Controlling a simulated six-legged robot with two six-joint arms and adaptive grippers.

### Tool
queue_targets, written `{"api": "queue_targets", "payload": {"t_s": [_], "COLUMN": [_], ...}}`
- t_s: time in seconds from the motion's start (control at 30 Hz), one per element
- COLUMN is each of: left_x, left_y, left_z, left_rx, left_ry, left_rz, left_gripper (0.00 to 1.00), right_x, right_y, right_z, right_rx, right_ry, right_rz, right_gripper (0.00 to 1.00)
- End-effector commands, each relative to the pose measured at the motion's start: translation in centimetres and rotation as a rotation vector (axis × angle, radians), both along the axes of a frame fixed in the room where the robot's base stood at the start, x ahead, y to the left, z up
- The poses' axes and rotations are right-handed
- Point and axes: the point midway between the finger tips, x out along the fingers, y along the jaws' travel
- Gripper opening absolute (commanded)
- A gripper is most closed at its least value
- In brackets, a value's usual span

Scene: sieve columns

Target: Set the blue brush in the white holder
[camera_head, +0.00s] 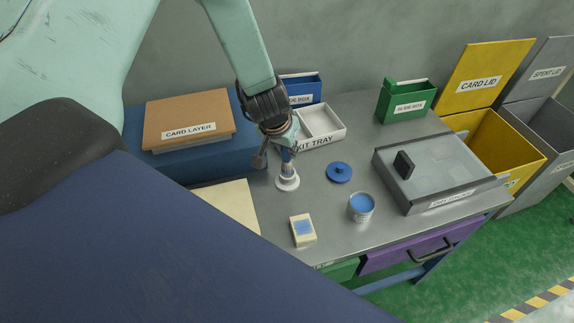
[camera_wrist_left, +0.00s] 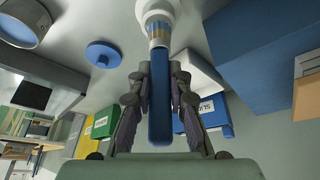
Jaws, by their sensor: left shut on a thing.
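My left gripper (camera_head: 284,143) is shut on the blue brush (camera_wrist_left: 160,95). The brush's long blue handle lies between the fingers in the left wrist view, with a metal band at its far end. The brush stands about upright over the white holder (camera_head: 287,183), a small round cup on a wide foot on the grey table. The band end meets the holder's mouth (camera_wrist_left: 153,9); how deep it sits inside cannot be told. The gripper hides the upper brush in the head view. My right gripper is not in view.
A blue lid (camera_head: 339,172) and a can of blue paint (camera_head: 361,207) stand right of the holder. A cream block (camera_head: 303,230) lies in front. The white kit tray (camera_head: 321,125) is behind, the blue box with card layer (camera_head: 188,118) left, a clear-topped case (camera_head: 437,170) right.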

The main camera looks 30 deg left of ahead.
Motion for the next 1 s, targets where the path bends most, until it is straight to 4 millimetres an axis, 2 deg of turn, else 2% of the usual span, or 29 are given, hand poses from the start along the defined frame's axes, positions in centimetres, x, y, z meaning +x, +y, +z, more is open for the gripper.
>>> {"api": "queue_targets", "payload": {"t_s": [0.17, 0.47, 0.9, 0.93, 1.0], "left_x": [0.1, 0.2, 0.2, 0.2, 0.2], "left_y": [0.0, 0.0, 0.0, 0.0, 0.0], "left_z": [-0.6, -3.9, -4.3, -4.3, -4.2], "left_rx": [0.001, 0.0, 0.001, 0.001, 0.0], "left_ry": [-0.001, -0.001, -0.001, -0.001, -0.002], "left_rz": [0.001, 0.002, 0.001, 0.001, 0.002], "left_gripper": [0.0, 0.0, 0.0, 0.19, 0.24], "right_x": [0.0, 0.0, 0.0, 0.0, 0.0], "right_y": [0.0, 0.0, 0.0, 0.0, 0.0], "right_z": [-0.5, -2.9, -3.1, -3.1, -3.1], "right_rx": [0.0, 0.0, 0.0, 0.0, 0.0], "right_ry": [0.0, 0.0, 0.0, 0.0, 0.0], "right_rz": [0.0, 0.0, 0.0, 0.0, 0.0], "right_gripper": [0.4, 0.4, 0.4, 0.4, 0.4]}}
